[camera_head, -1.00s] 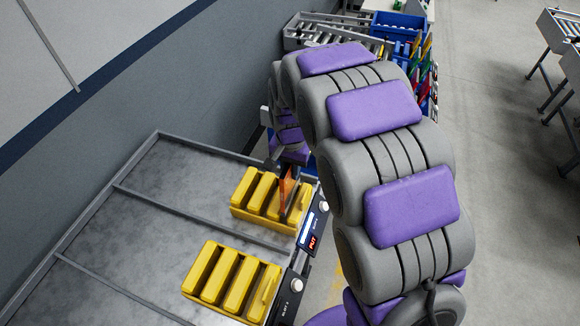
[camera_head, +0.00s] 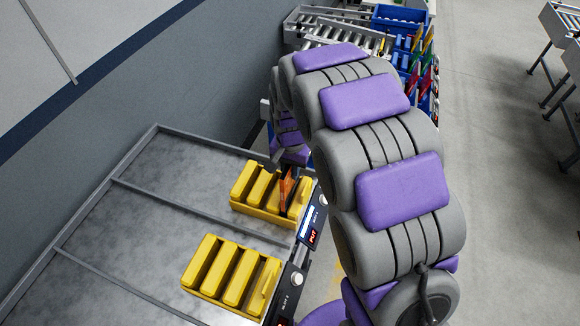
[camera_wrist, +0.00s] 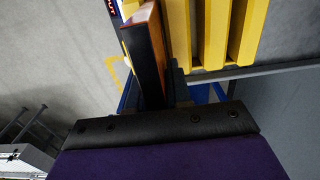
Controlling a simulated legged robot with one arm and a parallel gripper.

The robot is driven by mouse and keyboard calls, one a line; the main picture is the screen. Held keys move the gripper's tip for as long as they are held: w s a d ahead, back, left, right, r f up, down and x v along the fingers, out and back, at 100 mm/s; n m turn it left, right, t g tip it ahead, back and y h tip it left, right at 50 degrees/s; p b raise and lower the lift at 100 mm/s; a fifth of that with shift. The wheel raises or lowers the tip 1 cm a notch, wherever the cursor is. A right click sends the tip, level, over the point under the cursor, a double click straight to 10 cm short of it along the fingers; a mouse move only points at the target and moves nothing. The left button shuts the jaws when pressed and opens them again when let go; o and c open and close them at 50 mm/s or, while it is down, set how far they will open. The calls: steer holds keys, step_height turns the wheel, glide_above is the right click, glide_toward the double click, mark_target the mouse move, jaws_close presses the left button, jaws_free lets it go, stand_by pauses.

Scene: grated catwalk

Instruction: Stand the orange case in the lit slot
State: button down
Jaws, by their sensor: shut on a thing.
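The orange case (camera_head: 288,190) stands upright at the right end of the far yellow slotted rack (camera_head: 252,183). In the wrist view the case (camera_wrist: 146,38) shows a dark broad side and an orange edge, beside the yellow dividers (camera_wrist: 212,35). My gripper (camera_head: 287,168) is shut on the case from above; its jaws show at the case's lower end in the wrist view (camera_wrist: 158,100). The lit red display (camera_head: 313,237) and a white light strip sit on the panel beside this rack. I cannot tell whether the case rests on the slot floor.
A second yellow rack (camera_head: 228,268) stands nearer on the grey metal table (camera_head: 150,235), which has raised edges and divider strips. Blue bins (camera_head: 400,18) and a roller conveyor (camera_head: 335,38) stand behind my arm. The table's left part is clear.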

steer(key=shift+f+b, duration=0.5)
steer(key=shift+f, duration=1.5)
steer(key=c, duration=1)
jaws_free()
steer(key=shift+o, duration=0.5)
steer(key=o, duration=0.3)
steer(key=shift+o, duration=0.2)
steer(key=shift+r, duration=0.1)
steer(key=shift+r+p, duration=1.1)
steer(key=shift+r, duration=2.85)
